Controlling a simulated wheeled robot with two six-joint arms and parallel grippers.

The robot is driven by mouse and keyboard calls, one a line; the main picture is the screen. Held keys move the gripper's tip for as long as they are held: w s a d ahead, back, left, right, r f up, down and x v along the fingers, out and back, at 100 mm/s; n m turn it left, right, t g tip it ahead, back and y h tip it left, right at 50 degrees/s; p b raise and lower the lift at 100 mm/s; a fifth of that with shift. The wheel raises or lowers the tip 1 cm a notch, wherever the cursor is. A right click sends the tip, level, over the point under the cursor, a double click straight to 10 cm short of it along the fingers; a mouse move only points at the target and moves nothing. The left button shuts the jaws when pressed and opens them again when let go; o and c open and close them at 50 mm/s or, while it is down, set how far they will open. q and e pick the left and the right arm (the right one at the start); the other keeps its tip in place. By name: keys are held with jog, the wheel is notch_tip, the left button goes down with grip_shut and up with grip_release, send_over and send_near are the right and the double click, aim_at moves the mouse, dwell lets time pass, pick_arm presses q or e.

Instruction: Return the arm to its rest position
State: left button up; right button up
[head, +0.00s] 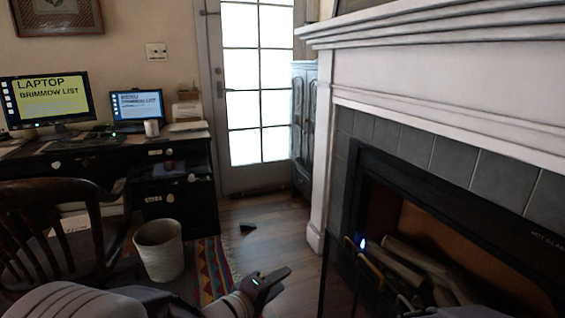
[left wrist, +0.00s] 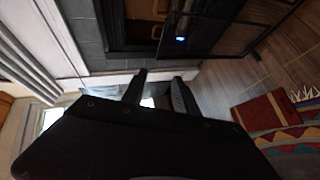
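My left arm comes in along the bottom of the head view. Its dark left gripper (head: 268,282) is held out in the air over the floor, between the rug and the fireplace. In the left wrist view the two fingers of the left gripper (left wrist: 160,84) stand apart, with light showing between them and nothing held. My right gripper is not in view; only a dark sliver, perhaps of my right arm, shows at the bottom right of the head view.
A fireplace (head: 437,240) with logs is at the right. A wastebasket (head: 158,250), wooden chair (head: 50,225) and black desk (head: 180,190) are at the left. A striped rug (head: 212,268) lies below. Floor before the glazed door (head: 256,90) is mostly clear, with a small dark object (head: 247,227).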

pick_arm(q)
jog(key=s+a+f+g+y, duration=0.1)
jog(key=a+f+y, duration=0.25)
jog(key=a, duration=0.35)
jog(key=s+a+f+g+y, duration=0.1)
jog(key=s+a+f+y, duration=0.2)
jog(key=a, duration=0.4)
jog(key=s+a+f+m+g+y, duration=0.1)
jog(key=s+f+m+g, duration=0.3)
jog(key=s, duration=0.4)
jog(key=s+a+f+m+g+y, duration=0.1)
jog(key=s+a+f+m+g, duration=0.15)
jog(key=s+m+g, duration=0.35)
notch_tip(320, 180, up, 35)
jog(key=n+t+p, duration=0.1)
jog(key=p, duration=3.5)
jog(key=shift+s+d+n+t, duration=0.3)
jog(key=shift+s+d, duration=0.05)
jog(key=shift+s, duration=0.05)
